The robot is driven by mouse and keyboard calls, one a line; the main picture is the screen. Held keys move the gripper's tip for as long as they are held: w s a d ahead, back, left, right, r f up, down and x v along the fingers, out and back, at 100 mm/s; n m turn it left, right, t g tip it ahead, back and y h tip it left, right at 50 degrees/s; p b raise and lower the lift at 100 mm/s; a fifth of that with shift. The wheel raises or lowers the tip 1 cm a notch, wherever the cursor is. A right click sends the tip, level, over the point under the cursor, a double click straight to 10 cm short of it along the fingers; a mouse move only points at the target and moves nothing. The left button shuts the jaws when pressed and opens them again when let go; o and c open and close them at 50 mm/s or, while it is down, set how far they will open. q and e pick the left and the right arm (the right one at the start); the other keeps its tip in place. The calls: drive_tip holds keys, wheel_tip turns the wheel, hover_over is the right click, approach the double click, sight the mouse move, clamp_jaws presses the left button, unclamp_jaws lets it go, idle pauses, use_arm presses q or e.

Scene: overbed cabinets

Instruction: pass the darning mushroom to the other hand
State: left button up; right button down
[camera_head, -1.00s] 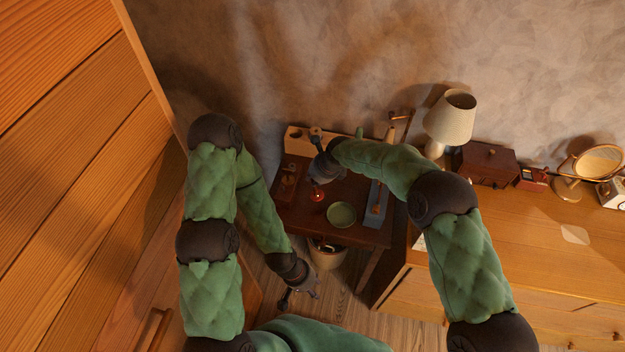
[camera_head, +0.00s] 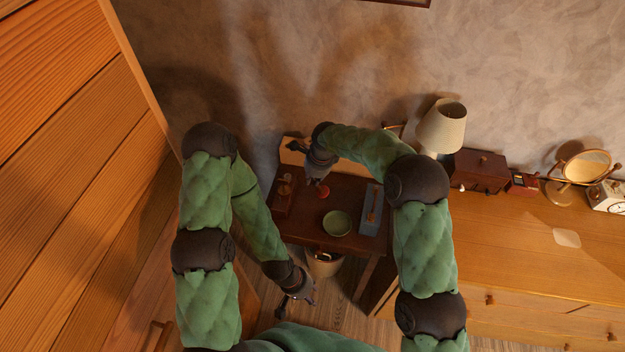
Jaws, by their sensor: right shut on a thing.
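The darning mushroom (camera_head: 323,191), as I take the small round orange-red thing to be, is at my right gripper (camera_head: 315,183) above the back of the dark table. My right gripper reaches down from above and is shut on it. The gripper hides part of it, and its stem cannot be made out. My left gripper (camera_head: 307,293) is low, in front of the table near the basket, well apart from the mushroom. Its fingers are too small and dark to show whether they are open.
The dark table (camera_head: 310,222) bears a green bowl (camera_head: 337,223), a grey-blue tray (camera_head: 370,216) at right and small wooden things (camera_head: 285,183) at left. A basket (camera_head: 323,265) stands below its front. A wooden dresser (camera_head: 520,255) with a lamp (camera_head: 441,127) is at right, a wooden panel (camera_head: 70,150) at left.

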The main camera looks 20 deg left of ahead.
drive_tip(key=n, duration=0.1)
drive_tip(key=r+n+h+p, duration=0.1)
drive_tip(key=n, duration=0.1)
drive_tip(key=shift+w+n+t, duration=0.3)
drive_tip(key=shift+w, duration=0.05)
drive_tip(key=n, duration=0.1)
drive_tip(key=r+n+t, duration=0.1)
drive_tip(key=n, duration=0.1)
drive_tip(key=shift+w+a+p, duration=0.1)
drive_tip(key=shift+w+p, duration=0.05)
drive_tip(key=shift+p, duration=0.25)
drive_tip(key=n, duration=0.2)
drive_tip(key=n+t+p, duration=0.1)
drive_tip(key=n, duration=0.1)
drive_tip(key=shift+a+r, duration=0.1)
drive_tip(key=shift+r, duration=0.25)
drive_tip(key=n, duration=0.1)
drive_tip(key=n+t+y, duration=0.1)
drive_tip(key=n+y+p, duration=0.1)
drive_tip(key=n, duration=0.1)
drive_tip(key=shift+s+a+r+t, duration=0.1)
drive_tip(key=shift+s+r+t, duration=0.2)
drive_tip(key=shift+r+t, duration=0.1)
drive_tip(key=s+r+n+g+y+p, duration=0.2)
drive_tip(key=s+n+y, duration=0.4)
drive_tip(key=n, duration=0.6)
drive_tip(key=shift+s+a+g+y+p, duration=0.15)
drive_tip(key=shift+a+g+y+p, duration=0.15)
drive_tip(key=shift+g+y+p, duration=0.7)
